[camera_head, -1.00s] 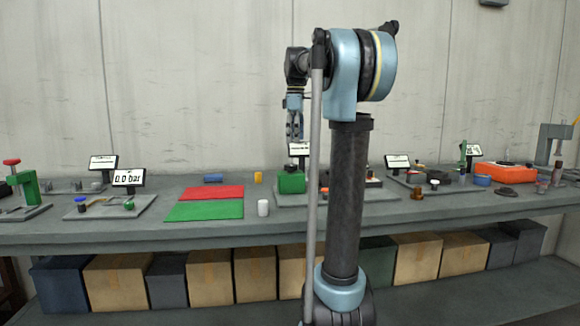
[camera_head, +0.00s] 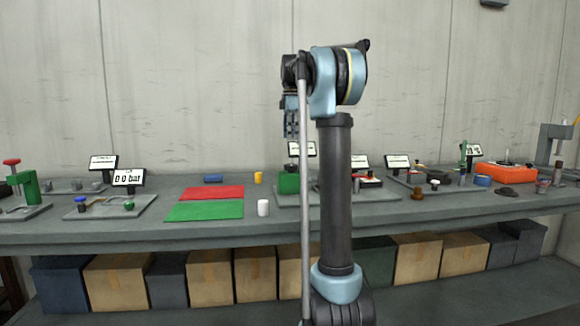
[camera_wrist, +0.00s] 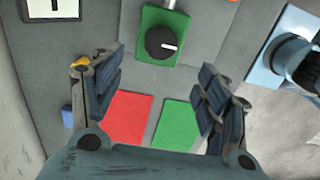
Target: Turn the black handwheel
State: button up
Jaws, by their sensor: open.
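In the wrist view a round black handwheel (camera_wrist: 161,42) with a white mark sits on a green block (camera_wrist: 150,18).
A red mat (camera_head: 212,192) and a green mat (camera_head: 204,211) lie left of the block. A white cylinder (camera_head: 263,208) stands near it. A small display (camera_head: 302,149) stands behind the block. Other fixtures line the bench (camera_head: 400,214) on both sides.

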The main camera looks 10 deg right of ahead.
aim_at(291, 165)
notch_tip(291, 165, down, 12)
jog(key=shift+f, duration=0.1)
dwell(0.4)
jog(key=c, duration=1.1)
